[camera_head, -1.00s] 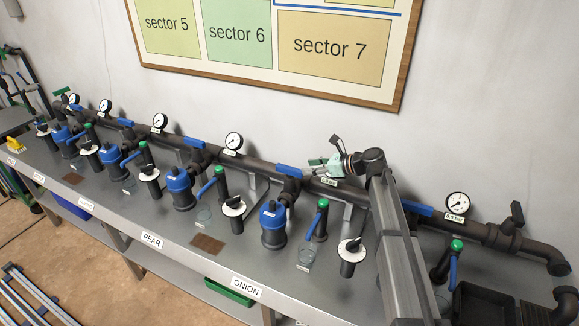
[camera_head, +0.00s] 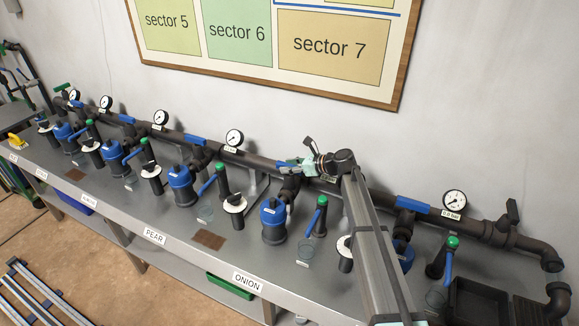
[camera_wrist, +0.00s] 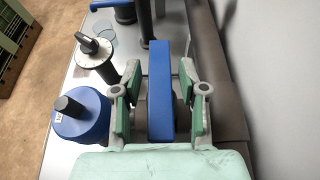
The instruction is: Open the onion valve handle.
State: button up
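The onion valve's blue bar handle (camera_wrist: 160,90) stands between my gripper's two fingers in the wrist view and runs roughly parallel to the main pipe. My gripper (camera_wrist: 161,95) is open, with a green-padded finger on each side of the handle and a narrow gap visible on both sides. In the head view my gripper (camera_head: 288,167) is at the valve above the blue filter housing (camera_head: 274,221), behind the ONION label (camera_head: 247,282). It hides most of the handle there. The valve body is mostly hidden below the handle.
The dark main pipe (camera_wrist: 212,60) and the wall lie close on the right in the wrist view. A blue housing (camera_wrist: 82,118) and a black-knobbed controller (camera_wrist: 95,58) stand at left. Another blue handle (camera_head: 400,201) is farther right along the pipe in the head view.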

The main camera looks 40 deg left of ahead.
grip_shut()
jog(key=shift+w+n+g, duration=0.15)
jog(key=shift+n+g, duration=0.15)
jog(key=shift+g, duration=0.1)
jog(key=shift+w+a+n+g, duration=0.1)
jog(key=shift+n+g, duration=0.5)
jog(key=shift+g, duration=0.1)
jog(key=shift+n+g+h, duration=0.9)
jog(key=shift+n+g, duration=0.3)
jog(key=n+g+h, duration=0.2)
jog(key=n, duration=0.1)
jog(key=shift+g, duration=0.3)
jog(key=shift+n+g+h, duration=0.6)
jog(key=shift+n+h, duration=0.2)
jog(key=shift+h, duration=0.2)
jog(key=shift+s, duration=0.2)
